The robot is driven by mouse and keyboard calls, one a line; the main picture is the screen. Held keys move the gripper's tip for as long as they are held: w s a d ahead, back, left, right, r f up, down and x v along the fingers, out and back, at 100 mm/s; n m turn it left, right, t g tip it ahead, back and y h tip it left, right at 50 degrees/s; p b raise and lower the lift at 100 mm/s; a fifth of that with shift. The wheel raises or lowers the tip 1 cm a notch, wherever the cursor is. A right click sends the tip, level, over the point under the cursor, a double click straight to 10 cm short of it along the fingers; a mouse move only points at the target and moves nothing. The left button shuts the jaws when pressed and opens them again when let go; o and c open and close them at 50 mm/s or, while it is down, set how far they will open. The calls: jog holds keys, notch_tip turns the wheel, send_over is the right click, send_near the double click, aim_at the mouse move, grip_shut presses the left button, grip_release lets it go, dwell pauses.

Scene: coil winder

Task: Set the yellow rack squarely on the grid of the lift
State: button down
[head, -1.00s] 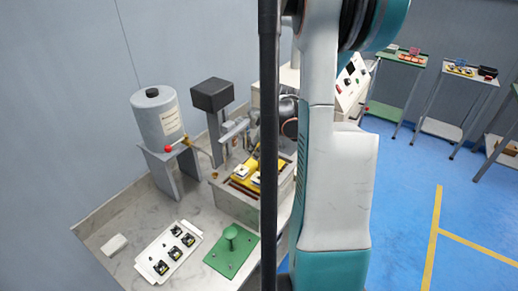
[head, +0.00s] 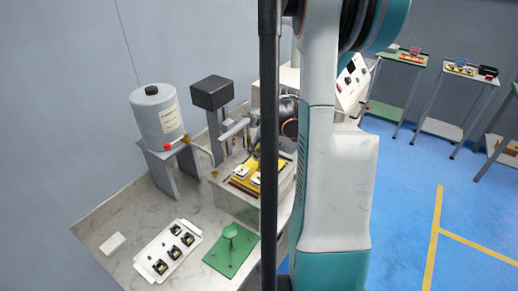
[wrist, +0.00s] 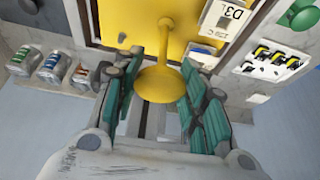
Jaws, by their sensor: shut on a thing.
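The yellow rack (head: 242,182) is over the open top of the grey tank (head: 236,205), with white pieces on it. In the wrist view the rack (wrist: 135,12) fills the top, and its yellow stem and round knob (wrist: 160,84) stand between the fingers. My gripper (wrist: 162,95) is shut on this knob. In the head view my gripper is largely hidden behind a black post and my arm. The lift's grid is covered by the rack, so I cannot tell whether the rack touches it or sits square.
A dark-headed stand (head: 212,93) and a grey canister (head: 157,115) are behind and left of the tank. A white tray with black parts (head: 168,252) and a green plate (head: 230,250) lie in front. Several small jars (wrist: 50,65) show in the wrist view.

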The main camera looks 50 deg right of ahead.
jog(key=shift+f+b, duration=0.35)
jog(key=shift+f, duration=0.05)
jog(key=c, duration=0.9)
grip_release()
jog(key=shift+r, duration=0.1)
jog(key=v, duration=1.2)
